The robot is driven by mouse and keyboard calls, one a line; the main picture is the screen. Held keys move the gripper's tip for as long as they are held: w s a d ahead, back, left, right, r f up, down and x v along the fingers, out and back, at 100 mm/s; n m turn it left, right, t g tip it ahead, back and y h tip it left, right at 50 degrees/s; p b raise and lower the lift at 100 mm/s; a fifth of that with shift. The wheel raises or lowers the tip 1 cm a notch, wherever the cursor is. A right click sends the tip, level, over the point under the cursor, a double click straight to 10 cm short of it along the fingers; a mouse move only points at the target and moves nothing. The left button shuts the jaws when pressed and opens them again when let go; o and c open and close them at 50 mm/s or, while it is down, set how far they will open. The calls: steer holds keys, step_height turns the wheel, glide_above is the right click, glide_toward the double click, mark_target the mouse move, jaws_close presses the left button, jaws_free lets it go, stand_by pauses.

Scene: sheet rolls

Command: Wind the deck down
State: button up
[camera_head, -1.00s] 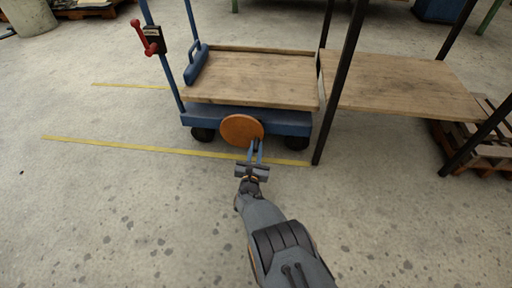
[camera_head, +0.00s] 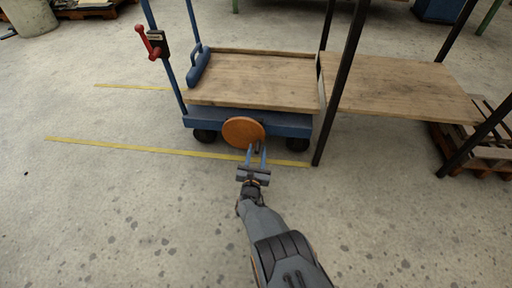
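A blue trolley carries a wooden deck (camera_head: 255,80) with a blue frame (camera_head: 285,122) under it. An orange round crank wheel (camera_head: 240,131) is on the near side of the frame. A small dark knob (camera_head: 257,147) shows at the wheel's lower right. My gripper (camera_head: 256,150) reaches this spot from below, with its two blue fingers on either side of the knob. Whether they press on it cannot be made out. A red lever (camera_head: 150,44) sits on the trolley's left post. A blue handled block (camera_head: 198,68) lies on the deck's left edge.
A wooden-topped table (camera_head: 395,88) with dark legs stands close to the deck's right side; its front leg (camera_head: 328,125) is near my gripper. A pallet (camera_head: 487,148) is under it at right. Yellow lines (camera_head: 140,149) mark the floor, which is clear at left.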

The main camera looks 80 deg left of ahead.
steer(key=shift+p+v, duration=2.55)
steer(key=shift+p, duration=0.4)
steer(key=shift+s+d+p, duration=0.2)
steer(key=shift+d+p, duration=0.3)
steer(key=shift+d, duration=0.1)
steer(key=shift+c, duration=0.2)
